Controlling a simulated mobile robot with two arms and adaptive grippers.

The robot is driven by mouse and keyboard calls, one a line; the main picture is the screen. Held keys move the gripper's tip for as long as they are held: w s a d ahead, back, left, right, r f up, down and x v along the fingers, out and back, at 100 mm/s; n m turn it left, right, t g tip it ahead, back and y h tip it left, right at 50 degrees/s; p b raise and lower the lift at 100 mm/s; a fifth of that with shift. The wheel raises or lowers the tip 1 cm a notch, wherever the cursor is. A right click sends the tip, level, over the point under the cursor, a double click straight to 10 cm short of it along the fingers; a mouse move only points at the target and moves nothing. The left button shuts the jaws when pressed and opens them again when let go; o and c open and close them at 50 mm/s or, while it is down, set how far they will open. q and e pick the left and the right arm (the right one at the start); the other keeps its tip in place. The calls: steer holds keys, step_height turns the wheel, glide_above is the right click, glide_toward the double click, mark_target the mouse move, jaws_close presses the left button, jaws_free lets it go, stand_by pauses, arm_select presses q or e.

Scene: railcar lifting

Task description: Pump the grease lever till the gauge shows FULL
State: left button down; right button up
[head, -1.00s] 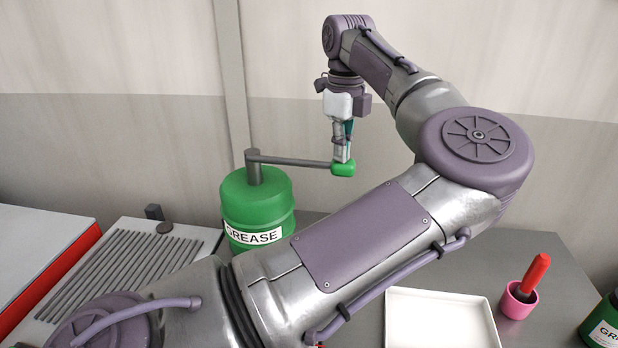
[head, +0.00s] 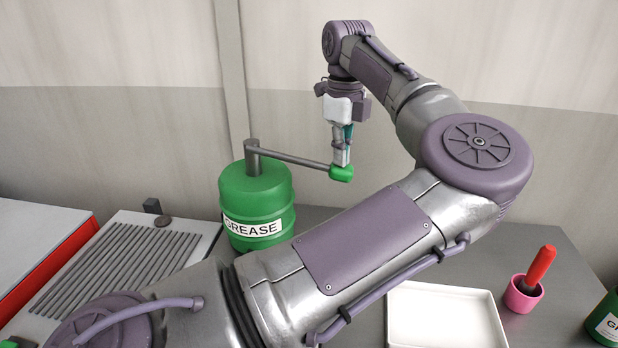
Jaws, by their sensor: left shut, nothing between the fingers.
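A green drum labelled GREASE (head: 255,193) stands upright on the grey bench. A grey lever (head: 290,158) runs from a post on its top to the right and ends in a green grip (head: 342,173). My left gripper (head: 341,163) points down with its fingers shut, its tips at the top of the green grip. Nothing shows between the fingers; whether they touch the grip I cannot tell for sure. No gauge shows; part of the bench is hidden behind my left arm. My right gripper is not in view.
A white tray (head: 445,290) lies on the bench at front right. A pink cup (head: 522,296) with a red-handled tool (head: 538,265) stands right of it. Another green container (head: 607,322) is at the right edge. A ribbed grey rack (head: 125,262) lies at left. A wall stands behind.

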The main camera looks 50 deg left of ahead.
arm_select(q)
step_height(320, 180, up, 10)
steer(key=p, duration=0.7)
stand_by(0.6)
steer(key=shift+f+b, duration=3.85)
steer(key=shift+f, duration=1.35)
step_height(320, 180, up, 11)
steer(key=p, duration=0.7)
steer(key=shift+f+p, duration=0.2)
steer(key=shift+p, duration=0.1)
steer(key=shift+f, duration=0.2)
